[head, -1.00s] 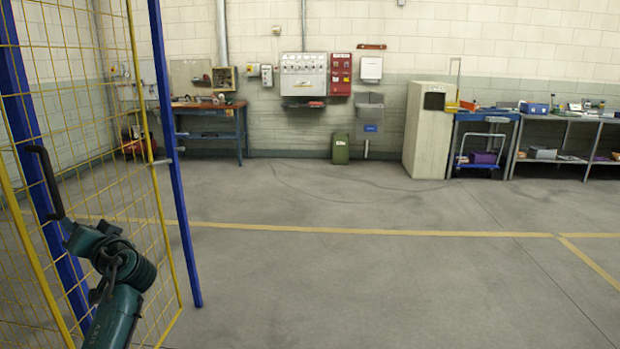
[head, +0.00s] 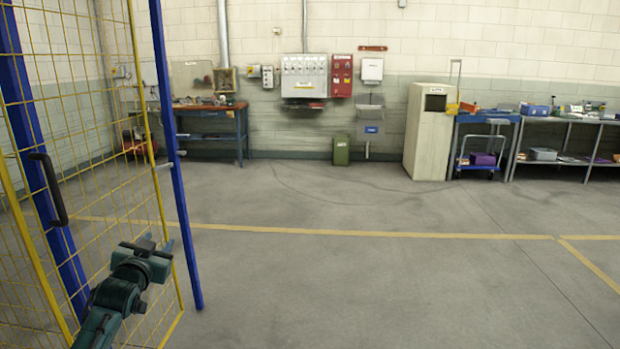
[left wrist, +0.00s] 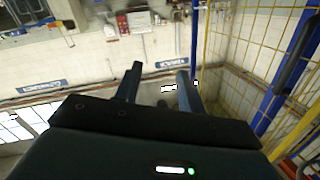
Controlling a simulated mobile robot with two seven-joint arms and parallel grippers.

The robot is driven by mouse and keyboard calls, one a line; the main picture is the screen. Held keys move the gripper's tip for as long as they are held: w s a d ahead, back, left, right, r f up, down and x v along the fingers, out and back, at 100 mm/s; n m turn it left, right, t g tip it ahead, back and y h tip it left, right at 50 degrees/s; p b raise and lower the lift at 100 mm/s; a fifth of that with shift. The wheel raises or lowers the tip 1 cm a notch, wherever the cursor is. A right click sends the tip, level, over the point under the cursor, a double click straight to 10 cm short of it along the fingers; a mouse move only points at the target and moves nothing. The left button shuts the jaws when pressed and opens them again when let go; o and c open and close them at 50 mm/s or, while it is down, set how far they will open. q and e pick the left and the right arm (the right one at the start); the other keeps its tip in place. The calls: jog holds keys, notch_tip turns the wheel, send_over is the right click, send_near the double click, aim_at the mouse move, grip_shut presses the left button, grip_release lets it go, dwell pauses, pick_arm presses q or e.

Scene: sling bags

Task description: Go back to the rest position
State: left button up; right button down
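My left gripper (head: 158,243) is at the lower left of the head view, in front of the yellow mesh gate. It is apart from the gate's dark handle (head: 50,188), which is to its upper left. In the left wrist view its two fingers (left wrist: 158,82) stand apart with nothing between them, so it is open and empty. The handle also shows at the right of the left wrist view (left wrist: 296,55). My right gripper is not in view. No sling bag can be made out.
The yellow mesh gate (head: 95,150) with blue posts stands close on the left. A workbench (head: 210,112), a pale cabinet (head: 427,135), a blue cart (head: 480,160) and a shelf table (head: 565,118) line the far wall. The grey floor in the middle and right is clear.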

pick_arm(q)
jog(key=s+d+f+m+g+h, duration=0.1)
jog(key=s+d+f+g+h, duration=0.1)
jog(key=s+d+f, duration=0.7)
jog(key=s+d+f+g+h, duration=0.15)
jog(key=s+d+f, duration=0.25)
jog(key=s+f, duration=0.75)
jog(key=s+d+f+g+h, duration=0.1)
jog(key=s+d, duration=0.3)
jog(key=s, duration=0.5)
jog(key=s+d+f+g, duration=0.2)
jog(key=s+d+f, duration=0.1)
jog(key=s, duration=0.6)
jog(key=shift+s+d+f+n+h, duration=0.3)
jog(key=shift+s+d+f+h, duration=0.1)
jog(key=shift+f, duration=0.2)
jog(key=shift+w+d, duration=0.1)
